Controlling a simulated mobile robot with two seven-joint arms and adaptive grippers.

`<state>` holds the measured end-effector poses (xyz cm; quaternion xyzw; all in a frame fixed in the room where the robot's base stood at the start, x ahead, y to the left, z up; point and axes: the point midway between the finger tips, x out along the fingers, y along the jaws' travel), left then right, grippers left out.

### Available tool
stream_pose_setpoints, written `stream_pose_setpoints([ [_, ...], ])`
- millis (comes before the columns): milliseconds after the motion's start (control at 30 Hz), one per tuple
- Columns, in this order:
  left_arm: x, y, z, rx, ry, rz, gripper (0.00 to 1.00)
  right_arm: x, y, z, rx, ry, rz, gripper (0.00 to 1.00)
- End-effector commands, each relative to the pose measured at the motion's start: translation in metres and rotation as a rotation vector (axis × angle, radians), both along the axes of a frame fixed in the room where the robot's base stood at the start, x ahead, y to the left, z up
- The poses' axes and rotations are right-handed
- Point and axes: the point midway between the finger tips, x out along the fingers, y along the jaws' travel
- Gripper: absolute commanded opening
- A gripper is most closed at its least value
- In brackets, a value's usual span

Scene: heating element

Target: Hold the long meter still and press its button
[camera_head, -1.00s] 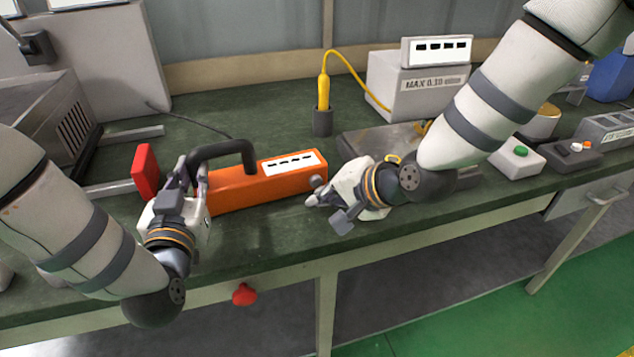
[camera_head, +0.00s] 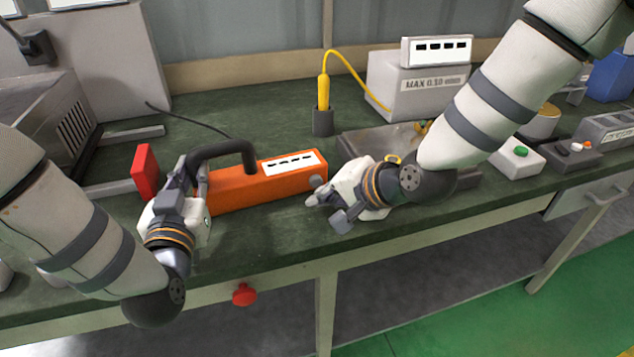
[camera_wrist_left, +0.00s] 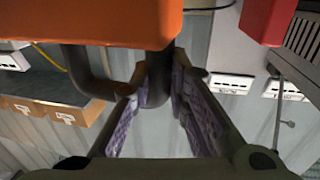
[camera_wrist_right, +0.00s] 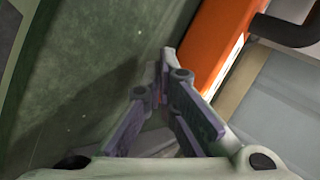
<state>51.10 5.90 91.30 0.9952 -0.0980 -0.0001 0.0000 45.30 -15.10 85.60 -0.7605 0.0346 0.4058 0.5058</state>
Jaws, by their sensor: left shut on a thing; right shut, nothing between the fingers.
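The long orange meter (camera_head: 245,187) lies on the green bench, with a white display strip on top and a round grey button (camera_head: 317,181) on its right end. My left gripper (camera_head: 190,172) is shut on the left part of the meter's black handle (camera_head: 222,151); the left wrist view also shows the handle (camera_wrist_left: 158,80) between the fingers. My right gripper (camera_head: 314,200) is shut and empty, just in front of and below the button, seemingly apart from it. In the right wrist view its closed fingertips (camera_wrist_right: 164,75) are beside the orange body (camera_wrist_right: 215,45); the button is not visible there.
A red block (camera_head: 145,171) stands just left of the meter. A yellow probe in a dark holder (camera_head: 322,122) stands behind it. A metal plate (camera_head: 375,140) and a white box (camera_head: 415,90) are behind my right gripper. The bench front edge is close.

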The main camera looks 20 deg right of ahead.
Motion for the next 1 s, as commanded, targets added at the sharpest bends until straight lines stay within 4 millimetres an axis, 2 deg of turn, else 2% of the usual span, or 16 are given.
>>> stream_pose_setpoints([
  [1000,0.0,0.0,0.0,0.001,-0.001,0.0,0.0,0.011,0.001,0.0,0.0,0.0,0.0,0.0],
])
